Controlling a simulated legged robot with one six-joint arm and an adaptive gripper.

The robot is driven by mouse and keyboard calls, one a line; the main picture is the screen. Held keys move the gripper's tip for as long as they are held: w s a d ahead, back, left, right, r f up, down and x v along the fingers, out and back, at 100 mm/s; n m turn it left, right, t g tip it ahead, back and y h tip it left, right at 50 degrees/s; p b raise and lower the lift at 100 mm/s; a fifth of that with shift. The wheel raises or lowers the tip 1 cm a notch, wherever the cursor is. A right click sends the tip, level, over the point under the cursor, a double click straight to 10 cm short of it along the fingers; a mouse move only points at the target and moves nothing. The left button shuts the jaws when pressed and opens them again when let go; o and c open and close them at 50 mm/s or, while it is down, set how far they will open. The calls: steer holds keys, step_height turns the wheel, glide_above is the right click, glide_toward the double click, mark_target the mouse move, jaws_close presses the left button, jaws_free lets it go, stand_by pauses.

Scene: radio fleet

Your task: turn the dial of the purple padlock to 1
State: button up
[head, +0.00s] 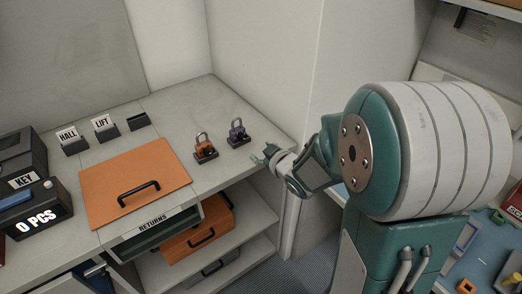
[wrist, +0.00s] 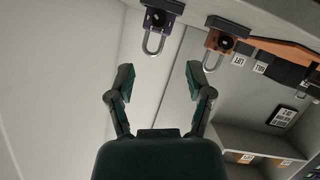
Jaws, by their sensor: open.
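The purple padlock (head: 238,131) stands upright on a dark base near the back right of the counter. In the wrist view the purple padlock (wrist: 160,16) hangs upside down at the top edge, its shackle pointing down and a dark round dial on its face. The orange padlock (head: 204,146) stands to its left in the head view. In the wrist view the orange padlock (wrist: 220,42) is to its right. My gripper (head: 262,157) is open and empty, to the right of and nearer than the purple padlock, apart from it. Its fingers (wrist: 159,80) are spread wide. The dial's numbers are too small to read.
An orange panel with a black handle (head: 136,178) lies on the counter (head: 105,148). Signs marked HALL (head: 70,139) and LIFT (head: 104,127) stand behind it. A KEY box reading 0 PCS (head: 38,219) is at left. A wall corner rises beside the padlocks.

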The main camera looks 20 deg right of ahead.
mark_target(243, 138)
step_height(243, 138, down, 5)
steer(key=w+d+m+t+y, duration=0.1)
steer(key=d+m+t+y, duration=0.1)
steer(key=m+t+y, duration=0.1)
steer(key=x, duration=1.1)
steer(key=shift+a+r, duration=0.2)
steer(key=shift+r, duration=0.1)
jaws_close()
